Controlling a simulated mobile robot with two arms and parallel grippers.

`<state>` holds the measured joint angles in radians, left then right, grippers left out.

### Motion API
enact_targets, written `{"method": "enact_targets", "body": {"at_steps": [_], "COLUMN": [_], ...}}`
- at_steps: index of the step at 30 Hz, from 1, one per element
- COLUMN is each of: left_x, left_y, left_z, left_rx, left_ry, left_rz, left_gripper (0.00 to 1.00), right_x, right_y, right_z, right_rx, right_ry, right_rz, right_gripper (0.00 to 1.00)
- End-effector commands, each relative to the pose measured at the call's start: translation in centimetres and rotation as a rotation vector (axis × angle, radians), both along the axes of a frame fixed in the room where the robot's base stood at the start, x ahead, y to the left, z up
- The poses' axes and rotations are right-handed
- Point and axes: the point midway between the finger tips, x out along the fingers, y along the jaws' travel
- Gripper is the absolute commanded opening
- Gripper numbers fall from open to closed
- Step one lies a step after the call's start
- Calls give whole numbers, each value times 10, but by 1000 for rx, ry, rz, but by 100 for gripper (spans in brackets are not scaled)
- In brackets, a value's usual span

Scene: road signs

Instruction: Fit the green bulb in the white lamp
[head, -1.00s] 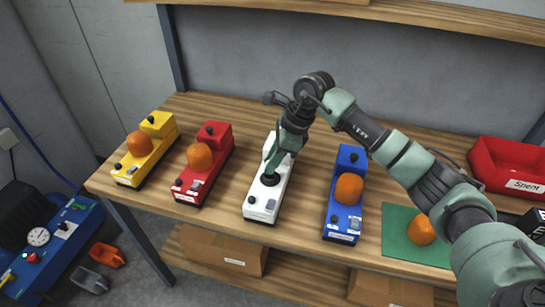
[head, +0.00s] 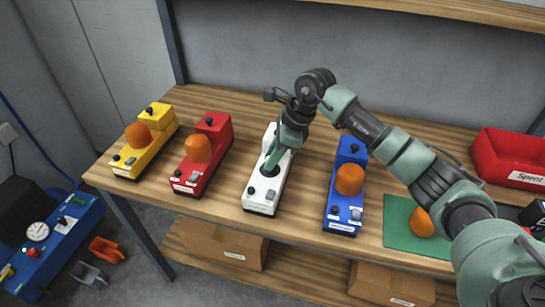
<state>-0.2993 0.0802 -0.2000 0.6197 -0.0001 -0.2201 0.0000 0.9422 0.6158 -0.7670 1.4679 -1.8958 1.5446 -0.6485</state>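The white lamp (head: 263,196) stands on the wooden table, between a red and a blue lamp. Its round dark socket (head: 270,170) shows, with no bulb seen in it. My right gripper (head: 270,163) reaches down over this socket; its green finger overlaps the socket's far edge in the picture. Its finger gap is hidden, and I see nothing held in it. I see no green bulb. An orange bulb (head: 421,222) lies on a green mat (head: 400,238) at the right. My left gripper is out of view.
Yellow (head: 158,115), red (head: 214,125) and blue (head: 346,214) lamps each bear an orange bulb. A red bin (head: 515,160) marked "Spent" stands at the right. My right arm crosses above the table's right half. A shelf runs overhead.

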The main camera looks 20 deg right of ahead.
Motion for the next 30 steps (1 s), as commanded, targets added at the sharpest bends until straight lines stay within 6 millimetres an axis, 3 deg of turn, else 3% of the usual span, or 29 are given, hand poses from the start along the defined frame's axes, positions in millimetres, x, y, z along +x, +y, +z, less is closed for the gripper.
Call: {"method": "enact_targets", "body": {"at_steps": [1, 11, 22, 30], "left_x": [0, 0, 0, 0], "left_y": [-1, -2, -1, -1], "left_z": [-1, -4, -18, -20], "left_rx": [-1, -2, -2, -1], "left_ry": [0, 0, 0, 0], "left_rz": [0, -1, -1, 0], "left_gripper": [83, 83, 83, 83], "right_x": [-7, -7, -12, -16], "right_y": [-1, -3, -23, -29], "right_z": [-14, -10, 53, 73], "right_rx": [-12, -14, -6, -2], "right_ry": [29, 27, 2, -2], "right_rz": [3, 3, -2, -1], "right_gripper": [45, 45, 45, 45]}}
